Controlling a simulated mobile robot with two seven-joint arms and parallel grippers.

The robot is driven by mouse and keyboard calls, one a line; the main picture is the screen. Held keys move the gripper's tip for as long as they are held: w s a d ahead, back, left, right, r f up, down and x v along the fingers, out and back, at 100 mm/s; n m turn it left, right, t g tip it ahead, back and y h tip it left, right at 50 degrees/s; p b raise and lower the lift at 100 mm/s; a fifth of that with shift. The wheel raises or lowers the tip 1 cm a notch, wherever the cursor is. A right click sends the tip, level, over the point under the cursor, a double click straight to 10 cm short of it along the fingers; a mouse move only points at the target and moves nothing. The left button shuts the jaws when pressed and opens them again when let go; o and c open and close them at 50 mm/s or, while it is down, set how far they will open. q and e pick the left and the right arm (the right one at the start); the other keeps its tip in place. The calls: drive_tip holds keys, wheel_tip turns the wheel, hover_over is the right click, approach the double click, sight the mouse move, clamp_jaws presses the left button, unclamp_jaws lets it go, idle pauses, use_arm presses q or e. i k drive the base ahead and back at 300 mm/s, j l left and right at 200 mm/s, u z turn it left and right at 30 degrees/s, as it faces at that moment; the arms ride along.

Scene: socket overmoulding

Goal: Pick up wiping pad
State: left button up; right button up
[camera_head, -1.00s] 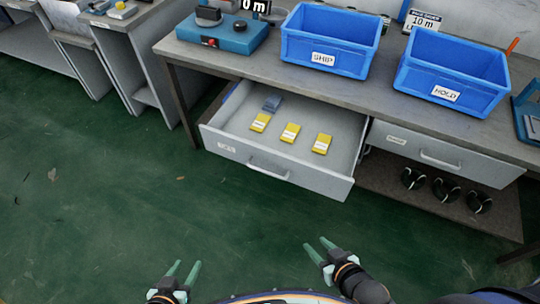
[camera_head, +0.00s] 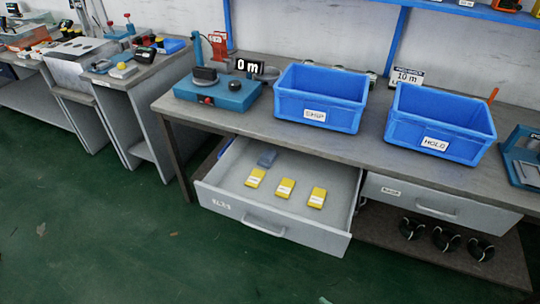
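The open drawer (camera_head: 225,205) under the bench holds three yellow labelled packets, at its left (camera_head: 255,178), middle (camera_head: 285,188) and right (camera_head: 318,198). A blue-grey flat item (camera_head: 267,158) lies behind the left packet. I cannot read the labels, so I cannot tell which item is the wiping pad. Only a small green tip of my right gripper (camera_head: 324,300) shows at the bottom edge, well in front of the drawer. My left gripper is out of view.
Blue bins marked SHIP (camera_head: 322,94) and HOLD (camera_head: 438,121) stand on the bench top (camera_head: 370,150). A blue device (camera_head: 217,95) sits left of them. A closed drawer (camera_head: 440,203) is at the right, above several dark round items (camera_head: 445,240). The green floor (camera_head: 120,240) in front is clear.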

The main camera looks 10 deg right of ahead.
sight(268, 157)
drive_tip(key=i+j+z, duration=0.1)
drive_tip(key=z, duration=0.25)
drive_tip(key=j+z, duration=0.1)
drive_tip(key=z, duration=0.3)
drive_tip(key=i+j+z, duration=0.1)
drive_tip(key=z, duration=0.25)
drive_tip(key=i+j+z, duration=0.1)
drive_tip(key=j+z, duration=0.15)
drive_tip(key=j, duration=0.2)
drive_tip(key=j+z, duration=0.25)
drive_tip(key=j, duration=0.25)
drive_tip(key=j+z, duration=0.3)
drive_tip(key=j, duration=1.6)
